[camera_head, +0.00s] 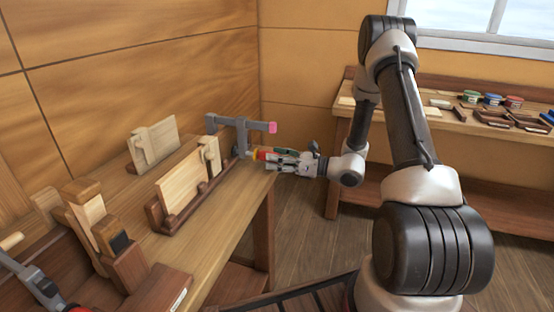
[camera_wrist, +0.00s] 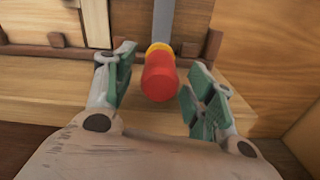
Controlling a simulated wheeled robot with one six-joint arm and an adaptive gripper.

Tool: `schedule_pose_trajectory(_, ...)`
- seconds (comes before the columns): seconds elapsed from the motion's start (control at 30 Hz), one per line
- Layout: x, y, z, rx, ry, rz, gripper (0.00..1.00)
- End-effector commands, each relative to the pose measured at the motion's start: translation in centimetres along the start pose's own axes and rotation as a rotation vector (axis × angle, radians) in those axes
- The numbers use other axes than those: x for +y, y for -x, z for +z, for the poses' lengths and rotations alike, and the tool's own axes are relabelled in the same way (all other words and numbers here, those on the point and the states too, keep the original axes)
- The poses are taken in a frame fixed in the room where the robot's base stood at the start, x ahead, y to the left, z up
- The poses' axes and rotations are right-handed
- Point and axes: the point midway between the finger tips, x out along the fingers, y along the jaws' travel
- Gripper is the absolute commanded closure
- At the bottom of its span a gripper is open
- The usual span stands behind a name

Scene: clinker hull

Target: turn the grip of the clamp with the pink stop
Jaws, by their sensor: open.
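The clamp (camera_head: 243,133) is a grey metal bar clamp at the far end of the workbench, with a pink stop (camera_head: 271,127) on the right end of its bar. Its red grip (camera_wrist: 159,78) with a yellow collar (camera_wrist: 159,49) shows in the wrist view, pointing toward the camera. My gripper (camera_wrist: 158,88) is open, with one green-padded finger on each side of the grip and gaps visible between. In the head view my gripper (camera_head: 284,161) is at the clamp's lower right, partly hiding the red grip (camera_head: 261,154).
The workbench (camera_head: 229,216) holds an upright board (camera_head: 153,143) and a plank in a wooden rack (camera_head: 181,183). Another clamp (camera_head: 38,281) with a grey body is at lower left. A side bench (camera_head: 440,125) with several small tins stands at the back right.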

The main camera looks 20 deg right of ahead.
Motion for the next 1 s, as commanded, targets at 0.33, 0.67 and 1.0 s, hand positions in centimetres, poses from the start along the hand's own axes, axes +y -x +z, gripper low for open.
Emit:
schedule_pose_trajectory(0.33, 0.0, 0.03, -0.01, 0.0, 0.0, 0.0, 0.91)
schedule_pose_trajectory(0.67, 0.0, 0.03, -0.01, 0.001, 0.032, 0.0, 0.92)
schedule_pose_trajectory(1.0, -0.02, 0.02, -0.02, 0.001, 0.242, 0.0, 0.92)
